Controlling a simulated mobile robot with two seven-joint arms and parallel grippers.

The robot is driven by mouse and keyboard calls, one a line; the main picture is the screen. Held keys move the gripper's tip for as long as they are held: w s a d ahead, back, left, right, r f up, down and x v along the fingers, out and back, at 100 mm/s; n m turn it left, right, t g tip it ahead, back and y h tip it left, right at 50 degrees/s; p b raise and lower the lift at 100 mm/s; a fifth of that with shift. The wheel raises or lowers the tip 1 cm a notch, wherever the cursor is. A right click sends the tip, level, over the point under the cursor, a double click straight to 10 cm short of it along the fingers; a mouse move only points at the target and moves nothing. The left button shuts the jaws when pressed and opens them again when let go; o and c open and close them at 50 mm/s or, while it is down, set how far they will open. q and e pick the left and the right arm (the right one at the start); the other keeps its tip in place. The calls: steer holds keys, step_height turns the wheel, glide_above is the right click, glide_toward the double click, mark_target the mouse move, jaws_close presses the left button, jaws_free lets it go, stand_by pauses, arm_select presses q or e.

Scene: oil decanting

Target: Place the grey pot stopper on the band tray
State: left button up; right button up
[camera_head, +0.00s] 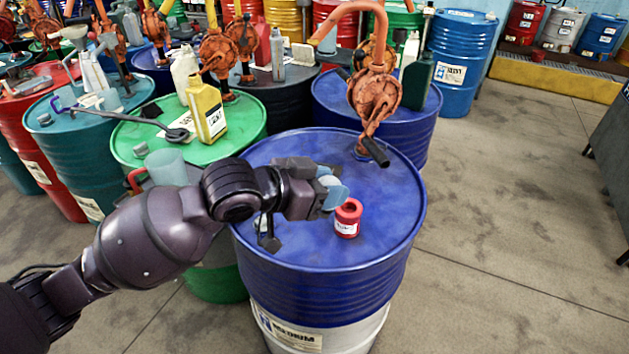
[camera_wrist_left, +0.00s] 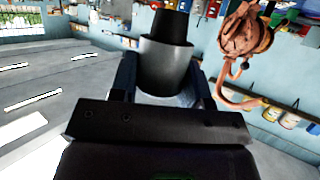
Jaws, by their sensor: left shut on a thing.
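My left gripper (camera_head: 330,196) reaches in from the left over the blue drum and is shut. In the left wrist view, a grey cylinder with a dark narrower top, which looks like the grey pot stopper (camera_wrist_left: 166,65), sits between the two fingers (camera_wrist_left: 166,88). In the head view the fingers mostly hide it. A small red pot (camera_head: 348,218) with a white label stands upright on the blue drum, just right of and below the gripper. I cannot make out the band tray in either view. My right gripper is not in view.
The blue drum top (camera_head: 375,245) is mostly clear in front. An orange hand pump (camera_head: 374,95) rises from its back edge. The floor at right is open.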

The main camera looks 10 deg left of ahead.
arm_select(q)
steer(key=s+a+r+n+t+y, duration=0.3)
steer(key=a+r+n+t+y, duration=0.15)
steer(key=a+r+n, duration=0.35)
steer(key=w+d+n+y, duration=0.2)
steer(key=w+d+y, duration=0.45)
steer(key=d, duration=0.55)
steer(key=shift+s+a+f+m+g+h, duration=0.3)
steer(key=shift+a+f+m+g+h, duration=0.4)
steer(key=shift+f+m+g+h, duration=1)
steer(key=shift+s+a+f+m+g+h, duration=0.25)
steer(key=shift+a+f+m+g+h, duration=0.6)
steer(key=shift+m+h, duration=1.65)
steer(key=shift+s+a+f+m+g+h, duration=0.3)
steer(key=shift+a+f+m+g+h, duration=0.2)
steer(key=shift+f+m+g+h, duration=1.15)
steer(key=shift+s+a+f+m+g+h, duration=0.2)
steer(key=shift+f+m+g+h, duration=0.15)
steer(key=shift+m+g, duration=0.4)
steer(key=shift+s+a+f+m+g+h, duration=0.15)
steer(key=shift+f+m+g+h, duration=0.25)
steer(key=shift+m, duration=0.55)
steer(key=shift+s+a+f+m+g+h, duration=0.1)
steer(key=shift+a+f+m+g+h, duration=0.15)
steer(key=shift+m+g, duration=0.5)
steer(key=shift+f+t, duration=0.1)
steer(key=shift+t, duration=0.15)
